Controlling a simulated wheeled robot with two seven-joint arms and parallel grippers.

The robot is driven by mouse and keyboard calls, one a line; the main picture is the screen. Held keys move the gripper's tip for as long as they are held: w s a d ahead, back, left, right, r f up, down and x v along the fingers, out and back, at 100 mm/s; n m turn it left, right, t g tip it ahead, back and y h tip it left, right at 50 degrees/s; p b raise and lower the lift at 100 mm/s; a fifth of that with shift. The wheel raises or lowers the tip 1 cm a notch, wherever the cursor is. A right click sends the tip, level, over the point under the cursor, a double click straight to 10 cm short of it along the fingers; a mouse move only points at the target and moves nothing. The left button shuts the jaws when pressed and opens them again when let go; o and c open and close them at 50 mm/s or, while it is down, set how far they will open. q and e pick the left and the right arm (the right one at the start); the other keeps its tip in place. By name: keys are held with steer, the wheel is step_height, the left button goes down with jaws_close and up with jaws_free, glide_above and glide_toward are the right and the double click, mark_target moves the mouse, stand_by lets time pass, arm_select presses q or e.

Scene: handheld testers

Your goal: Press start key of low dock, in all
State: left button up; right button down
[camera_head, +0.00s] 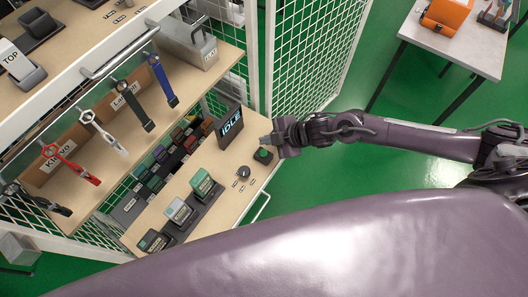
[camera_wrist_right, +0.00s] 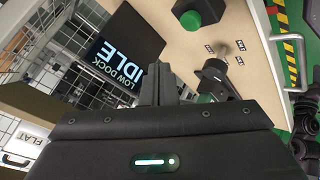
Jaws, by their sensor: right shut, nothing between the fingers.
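The low dock is on the lower wooden shelf. Its dark display (camera_head: 230,125) reads IDLE, and in the wrist view the display (camera_wrist_right: 125,50) reads LOW DOCK IDLE. A green key on a black base (camera_head: 263,156) stands near the shelf's right end; I take it for the start key. My right gripper (camera_head: 270,139) is shut and empty, beside the display and just above the key in the picture. I cannot tell whether it touches anything. My left gripper is not in view.
A dark knob (camera_head: 243,172) and a row of docked testers, one with a green face (camera_head: 202,183), stand along the shelf. Handheld tools, one blue (camera_head: 162,80), hang above. A table with an orange case (camera_head: 446,15) stands at upper right. Green floor lies clear between.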

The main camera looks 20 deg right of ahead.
mark_target(267, 153)
step_height(267, 153, down, 4)
steer(key=shift+w+d+f+b, duration=0.1)
steer(key=shift+w+d+b, duration=0.05)
steer(key=shift+b, duration=0.95)
steer(key=shift+s, duration=0.2)
stand_by(0.7)
steer(key=shift+f, duration=0.15)
steer(key=shift+f+b, duration=0.3)
